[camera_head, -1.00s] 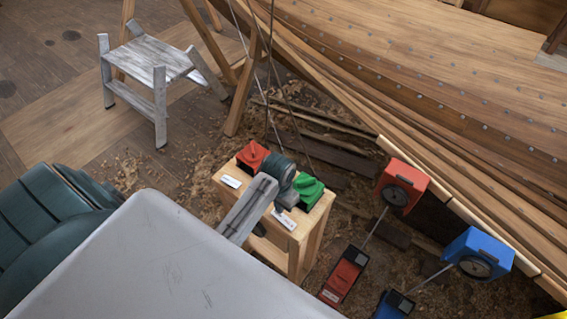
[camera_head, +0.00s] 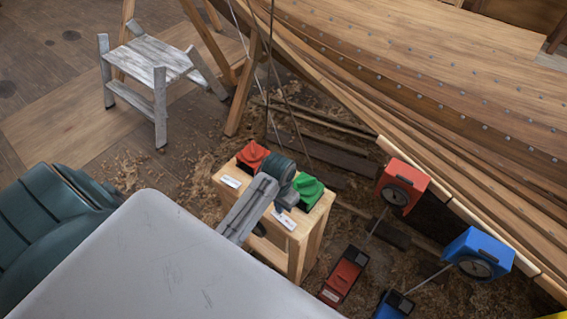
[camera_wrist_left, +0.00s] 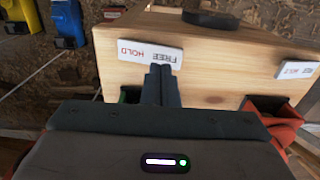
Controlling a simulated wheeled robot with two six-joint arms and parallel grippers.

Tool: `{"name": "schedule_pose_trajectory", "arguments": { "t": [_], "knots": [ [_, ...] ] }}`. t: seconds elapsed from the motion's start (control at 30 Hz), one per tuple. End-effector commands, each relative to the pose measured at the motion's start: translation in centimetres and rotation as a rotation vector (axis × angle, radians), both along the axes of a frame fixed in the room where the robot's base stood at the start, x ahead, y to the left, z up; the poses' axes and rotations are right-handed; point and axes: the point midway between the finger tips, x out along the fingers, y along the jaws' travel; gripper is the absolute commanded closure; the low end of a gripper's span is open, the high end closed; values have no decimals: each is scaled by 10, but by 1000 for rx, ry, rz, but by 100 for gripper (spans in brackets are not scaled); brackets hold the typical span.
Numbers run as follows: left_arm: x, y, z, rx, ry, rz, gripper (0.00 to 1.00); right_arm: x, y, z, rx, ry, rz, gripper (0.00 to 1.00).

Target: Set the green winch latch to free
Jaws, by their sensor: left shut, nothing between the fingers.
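The green winch latch (camera_head: 308,191) sits on top of the wooden stand, at its right end in the head view. A white label (camera_head: 285,220) lies on the stand in front of it. In the left wrist view this label (camera_wrist_left: 136,52) shows upside down, with HOLD in red and FREE in black. My left gripper (camera_wrist_left: 161,78) is shut and empty, its fingertips by the FREE end of the label. A sliver of green (camera_wrist_left: 130,94) shows left of the fingers; the rest of the latch is hidden there. My right gripper is out of view.
A red latch (camera_head: 252,155) with its own label (camera_head: 230,182) sits on the same wooden stand (camera_head: 299,241). Red (camera_head: 402,187) and blue (camera_head: 478,253) boxes with dials stand right, beside the hull. A grey step stool (camera_head: 150,67) stands back left.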

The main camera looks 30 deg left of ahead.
Motion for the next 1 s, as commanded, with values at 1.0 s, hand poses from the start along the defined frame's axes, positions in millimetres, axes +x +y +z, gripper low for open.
{"name": "schedule_pose_trajectory", "arguments": {
  "t": [1.0],
  "knots": [
    [0,0,-11,0,0,0,100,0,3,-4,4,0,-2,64]
  ]
}}
